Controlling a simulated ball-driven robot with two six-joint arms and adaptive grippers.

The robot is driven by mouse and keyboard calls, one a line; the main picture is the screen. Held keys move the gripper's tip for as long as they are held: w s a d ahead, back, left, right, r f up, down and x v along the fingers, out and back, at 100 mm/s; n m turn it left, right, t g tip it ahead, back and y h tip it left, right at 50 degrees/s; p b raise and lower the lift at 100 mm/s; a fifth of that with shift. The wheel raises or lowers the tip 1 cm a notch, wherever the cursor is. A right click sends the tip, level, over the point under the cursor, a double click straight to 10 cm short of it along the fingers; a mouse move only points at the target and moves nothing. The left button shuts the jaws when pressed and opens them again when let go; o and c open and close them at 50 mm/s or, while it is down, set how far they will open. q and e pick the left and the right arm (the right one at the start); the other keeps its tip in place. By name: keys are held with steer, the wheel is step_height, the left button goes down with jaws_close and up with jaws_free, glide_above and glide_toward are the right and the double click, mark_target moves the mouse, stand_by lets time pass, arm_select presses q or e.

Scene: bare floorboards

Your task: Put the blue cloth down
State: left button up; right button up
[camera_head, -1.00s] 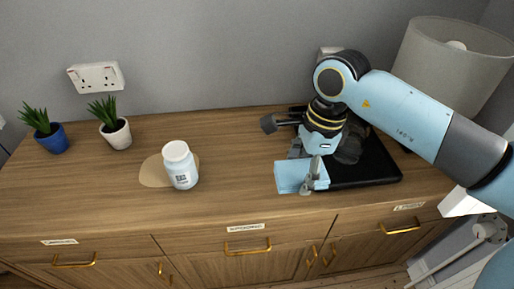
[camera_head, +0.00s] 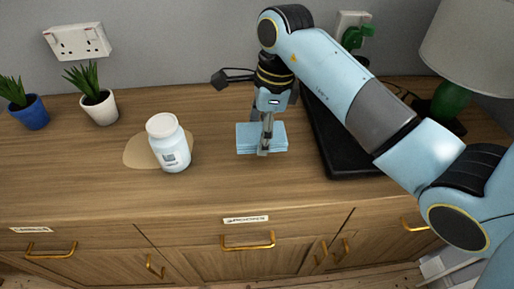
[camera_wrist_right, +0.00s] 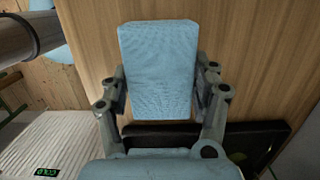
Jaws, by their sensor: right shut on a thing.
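The blue cloth (camera_head: 246,138) is a folded light blue rectangle over the wooden sideboard top, left of the black tray. My right gripper (camera_head: 264,146) is shut on it, with one finger seen in front of its near edge. In the right wrist view, the cloth (camera_wrist_right: 158,66) sits between the two fingers of the right gripper (camera_wrist_right: 162,98), with the wood grain behind it. I cannot tell whether the cloth touches the top. My left gripper is not in view.
Potted plants in a blue pot (camera_head: 30,114) and a white pot (camera_head: 100,107) stand at the back left. A black tray (camera_head: 345,160) and a lamp (camera_head: 470,50) are at right.

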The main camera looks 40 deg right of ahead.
mark_target(257, 146)
steer(key=shift+w+a+f, duration=0.25)
steer(key=shift+w+f, duration=0.15)
steer(key=shift+w, duration=0.05)
step_height(257, 146, down, 4)
steer(key=b, duration=0.4)
steer(key=shift+r, duration=0.15)
steer(key=o, duration=1)
steer(key=shift+o, duration=0.2)
